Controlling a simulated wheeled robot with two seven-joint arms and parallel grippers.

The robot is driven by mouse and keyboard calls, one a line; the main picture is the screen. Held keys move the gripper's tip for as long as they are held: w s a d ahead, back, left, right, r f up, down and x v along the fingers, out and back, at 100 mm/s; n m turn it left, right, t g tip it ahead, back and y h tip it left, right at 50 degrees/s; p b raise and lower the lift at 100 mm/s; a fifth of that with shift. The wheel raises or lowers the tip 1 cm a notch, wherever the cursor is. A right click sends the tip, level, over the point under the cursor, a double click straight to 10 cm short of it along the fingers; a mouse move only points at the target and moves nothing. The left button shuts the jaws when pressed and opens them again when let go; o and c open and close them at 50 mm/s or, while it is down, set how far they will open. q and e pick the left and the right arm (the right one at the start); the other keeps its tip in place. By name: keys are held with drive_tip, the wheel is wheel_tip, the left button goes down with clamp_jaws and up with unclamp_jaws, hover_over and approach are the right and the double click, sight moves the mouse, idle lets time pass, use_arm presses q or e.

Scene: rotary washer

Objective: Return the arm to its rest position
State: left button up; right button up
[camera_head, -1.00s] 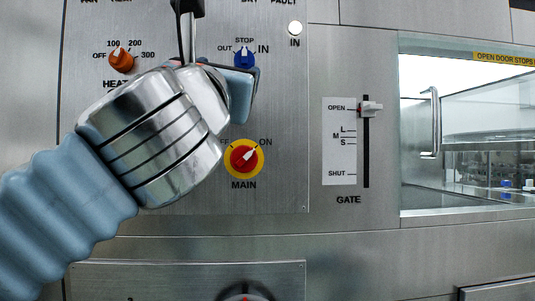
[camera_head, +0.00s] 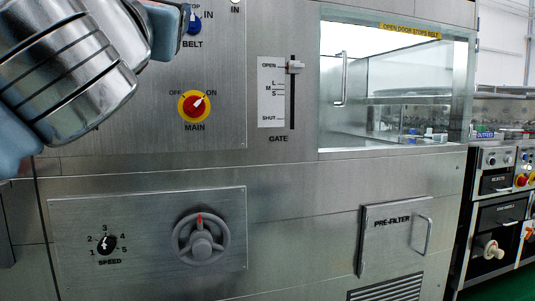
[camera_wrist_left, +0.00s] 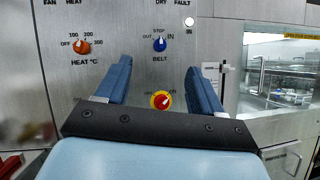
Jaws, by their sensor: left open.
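My left arm comes in at the upper left of the head view, with its silver wrist in front of the control panel (camera_head: 225,120). The gripper's fingertips are not clear there. In the left wrist view my left gripper (camera_wrist_left: 160,80) is open and empty, its two blue fingers apart in front of the panel. The blue BELT knob (camera_wrist_left: 160,45) and the red and yellow MAIN switch (camera_wrist_left: 160,101) show between the fingers. The MAIN switch also shows in the head view (camera_head: 194,106), its pointer towards ON. My right gripper is not in view.
The GATE slider (camera_head: 294,67) is near OPEN. A glass door window (camera_head: 390,90) is at the upper right. Below are a SPEED knob (camera_head: 106,244), a grey handwheel (camera_head: 201,240) and a PRE-FILTER door (camera_head: 395,235). More machines (camera_head: 500,190) stand at the far right.

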use_arm(q)
drive_tip(key=w+d+f+m+g+h+p, duration=0.1)
drive_tip(key=w+d+f+m, duration=0.35)
drive_tip(key=w+f, duration=0.5)
drive_tip(key=w+d+f+m+g+h+p, duration=0.25)
drive_tip(key=w+f+m, duration=0.35)
drive_tip(key=w+f, duration=0.35)
drive_tip(key=w+d+f+m+g+h+p, duration=0.15)
drive_tip(key=w+f+m, duration=0.3)
drive_tip(key=f, duration=0.95)
drive_tip(key=w+a+f+m+g, duration=0.1)
drive_tip(key=w+f+m+g, duration=0.3)
drive_tip(key=f, duration=0.9)
drive_tip(key=s+a+f+m+g+p, duration=0.1)
drive_tip(key=s+f+m+g, duration=0.3)
drive_tip(key=f, duration=1)
drive_tip(key=s+a+f+m+g+p, duration=0.2)
drive_tip(key=s+f+m, duration=0.35)
drive_tip(key=f, duration=0.85)
drive_tip(key=s+f+m+g, duration=0.1)
drive_tip(key=s+f, duration=0.3)
drive_tip(key=s, duration=0.4)
drive_tip(key=s+a+f+m+g+h+p, duration=0.1)
drive_tip(key=s+f+g, duration=0.3)
drive_tip(key=s, duration=0.5)
drive_tip(key=s+a+f+m+g+p, duration=0.1)
drive_tip(key=s+f+m+g, duration=0.1)
drive_tip(key=s+f, duration=0.3)
drive_tip(key=s, duration=0.4)
drive_tip(key=shift+f, duration=0.35)
